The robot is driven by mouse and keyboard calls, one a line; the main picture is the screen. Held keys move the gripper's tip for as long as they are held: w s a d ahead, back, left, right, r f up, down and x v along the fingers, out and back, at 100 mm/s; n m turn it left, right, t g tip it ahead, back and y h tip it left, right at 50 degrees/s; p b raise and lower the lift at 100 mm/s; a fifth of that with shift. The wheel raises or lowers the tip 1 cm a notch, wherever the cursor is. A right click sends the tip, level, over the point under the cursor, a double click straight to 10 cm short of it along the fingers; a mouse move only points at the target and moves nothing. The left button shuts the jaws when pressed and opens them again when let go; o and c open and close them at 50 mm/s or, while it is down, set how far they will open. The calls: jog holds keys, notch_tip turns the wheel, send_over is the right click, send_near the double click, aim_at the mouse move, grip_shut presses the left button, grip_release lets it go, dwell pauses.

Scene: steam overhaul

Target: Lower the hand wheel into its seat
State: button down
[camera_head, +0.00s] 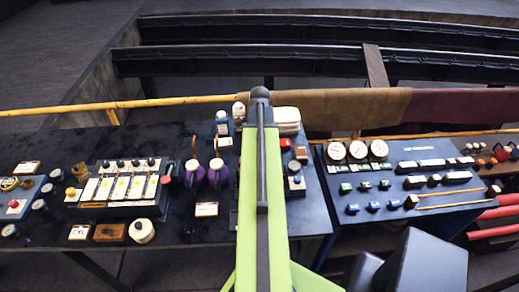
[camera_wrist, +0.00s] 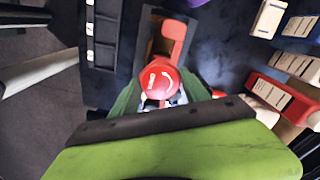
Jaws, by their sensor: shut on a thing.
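In the wrist view a round red piece with white curved marks, which I take for the hand wheel (camera_wrist: 158,80), sits between the green fingers of my gripper (camera_wrist: 160,98). The gripper is shut on it. Its lower part is hidden by the fingers and the green and dark wrist part in front. A red flat bar (camera_wrist: 174,38) shows just beyond it, over a brown and dark block; I cannot tell if the two are joined. The seat cannot be made out in either view. In the head view my own green arm hides the gripper and the wheel.
A dark table holds two purple jugs (camera_head: 218,172), a switch panel (camera_head: 118,188) and a round cream item (camera_head: 142,231). A gauge console (camera_head: 400,165) stands to the right. White, blue and red boxes (camera_wrist: 285,92) lie right of the gripper in the wrist view.

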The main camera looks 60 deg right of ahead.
jog(key=shift+f, duration=0.1)
dwell(0.3)
jog(key=shift+f+b, duration=0.6)
jog(key=shift+b, duration=0.1)
jog(key=shift+f, duration=0.2)
jog(key=shift+c, duration=0.8)
grip_release()
notch_tip(320, 180, up, 7)
jog(key=p, duration=0.6)
jog(key=shift+f, duration=0.15)
jog(key=shift+f, duration=0.1)
